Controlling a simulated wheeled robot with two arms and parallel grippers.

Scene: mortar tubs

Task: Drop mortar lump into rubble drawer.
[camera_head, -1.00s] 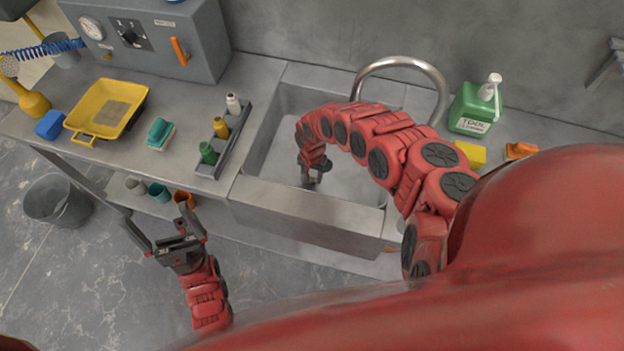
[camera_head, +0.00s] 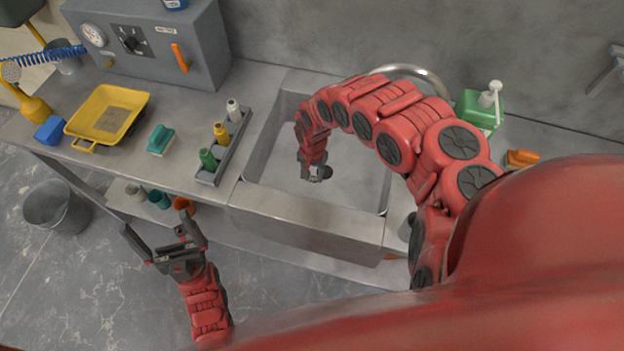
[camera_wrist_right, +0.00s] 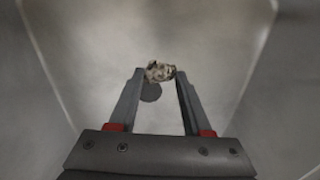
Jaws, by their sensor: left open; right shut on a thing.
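A small, rough grey-brown mortar lump (camera_wrist_right: 160,71) is held between the fingertips of my right gripper (camera_wrist_right: 158,76) in the right wrist view. My right gripper also shows in the head view (camera_head: 318,174), inside the sink basin (camera_head: 352,195), above its floor. The lump cannot be made out in the head view. My left gripper (camera_head: 154,222) is open and empty, over the floor in front of the bench. I cannot make out a rubble drawer in either view.
The sink front wall (camera_head: 300,228) and the tap (camera_head: 420,74) bound the basin. A rack (camera_head: 225,160) with several bottles stands left of it. A yellow tray (camera_head: 103,117), teal brush (camera_head: 160,139) and green bottle (camera_head: 478,110) are on the counter. A bucket (camera_head: 57,205) stands on the floor.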

